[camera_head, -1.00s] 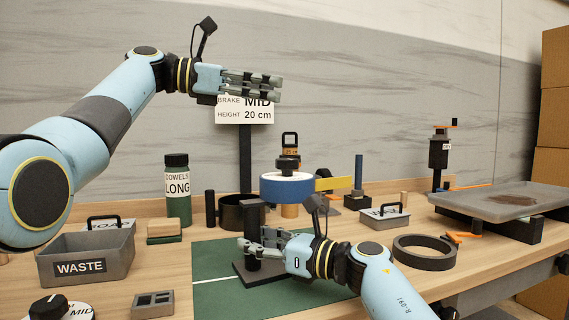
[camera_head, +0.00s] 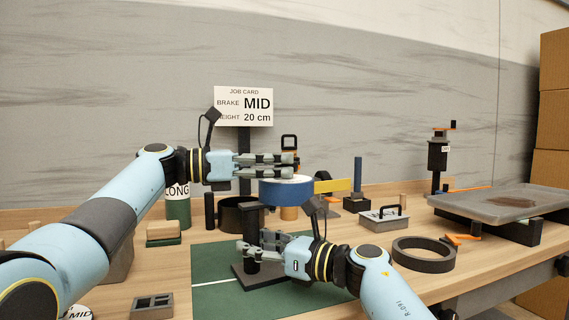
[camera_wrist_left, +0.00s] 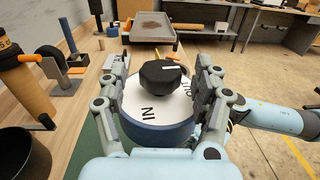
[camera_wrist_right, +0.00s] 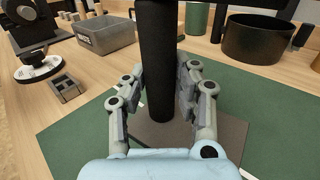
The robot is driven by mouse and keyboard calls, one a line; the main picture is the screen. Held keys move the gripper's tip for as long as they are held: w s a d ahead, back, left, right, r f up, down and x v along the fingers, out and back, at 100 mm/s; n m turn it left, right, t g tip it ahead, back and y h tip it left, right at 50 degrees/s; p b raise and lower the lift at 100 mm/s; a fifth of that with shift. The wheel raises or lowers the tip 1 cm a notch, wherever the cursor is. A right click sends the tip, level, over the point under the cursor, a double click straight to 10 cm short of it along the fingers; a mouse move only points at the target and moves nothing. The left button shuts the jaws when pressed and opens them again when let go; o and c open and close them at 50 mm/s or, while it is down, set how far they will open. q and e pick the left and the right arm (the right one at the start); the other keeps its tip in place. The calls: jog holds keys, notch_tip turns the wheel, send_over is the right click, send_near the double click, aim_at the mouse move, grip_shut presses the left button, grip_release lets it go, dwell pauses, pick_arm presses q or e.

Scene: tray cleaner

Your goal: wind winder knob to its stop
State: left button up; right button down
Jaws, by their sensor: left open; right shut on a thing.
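The winder is a blue drum (camera_head: 286,190) with a white top reading IN and OUT. Its black knob (camera_wrist_left: 163,75) shows in the left wrist view, its white mark pointing right. My left gripper (camera_head: 293,162) is open at the drum's top, its fingers on either side of the knob with gaps. In the head view the fingers hide the knob. My right gripper (camera_head: 264,243) is shut on a black upright post (camera_wrist_right: 158,60), which stands on a dark base plate (camera_wrist_right: 220,145) on the green mat (camera_head: 215,300).
A job card (camera_head: 244,106) reads BRAKE MID, HEIGHT 20 cm. A black cup (camera_head: 229,214) stands behind the mat, and a black ring (camera_head: 424,254) lies to the right. A grey tray (camera_head: 500,203) is at the far right. The mat's front part is clear.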

pick_arm(q)
jog(key=shift+x, duration=1)
jog(key=shift+c, duration=0.4)
jog(key=c, duration=1.1)
jog(key=shift+t, duration=0.3)
